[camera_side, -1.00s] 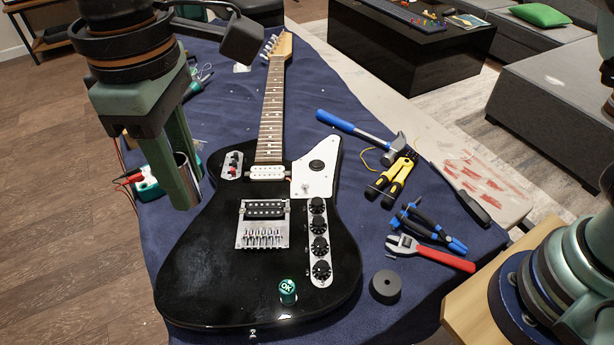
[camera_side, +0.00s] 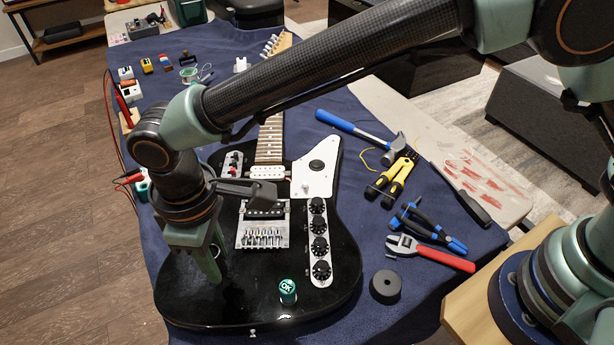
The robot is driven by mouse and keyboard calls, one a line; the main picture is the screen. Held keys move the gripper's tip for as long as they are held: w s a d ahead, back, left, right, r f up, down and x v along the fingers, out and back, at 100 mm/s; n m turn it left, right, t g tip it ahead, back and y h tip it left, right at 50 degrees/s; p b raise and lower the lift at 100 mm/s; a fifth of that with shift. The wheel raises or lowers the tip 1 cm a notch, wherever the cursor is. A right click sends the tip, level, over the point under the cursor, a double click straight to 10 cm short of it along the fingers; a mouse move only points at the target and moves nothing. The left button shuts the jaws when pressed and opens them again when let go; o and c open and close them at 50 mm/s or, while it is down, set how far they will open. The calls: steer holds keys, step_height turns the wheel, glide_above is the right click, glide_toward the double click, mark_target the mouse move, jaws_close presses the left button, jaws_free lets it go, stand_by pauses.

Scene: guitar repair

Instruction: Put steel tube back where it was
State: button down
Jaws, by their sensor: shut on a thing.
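My gripper (camera_side: 208,270) points down over the lower left part of the black guitar body (camera_side: 205,305). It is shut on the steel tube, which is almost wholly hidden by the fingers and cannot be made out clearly. The fingertips are close to the guitar's surface; I cannot tell whether they or the tube touch it. The guitar lies flat on a dark blue cloth (camera_side: 385,310), its neck pointing away.
A black ring (camera_side: 385,286), a red-handled wrench (camera_side: 430,253), pliers (camera_side: 393,180) and a hammer (camera_side: 360,132) lie at the right. Small items sit at the back left.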

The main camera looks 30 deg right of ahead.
steer(key=shift+f, duration=1.85)
steer(key=c, duration=0.6)
jaws_free()
steer(key=shift+f, duration=0.1)
steer(key=shift+c, duration=0.2)
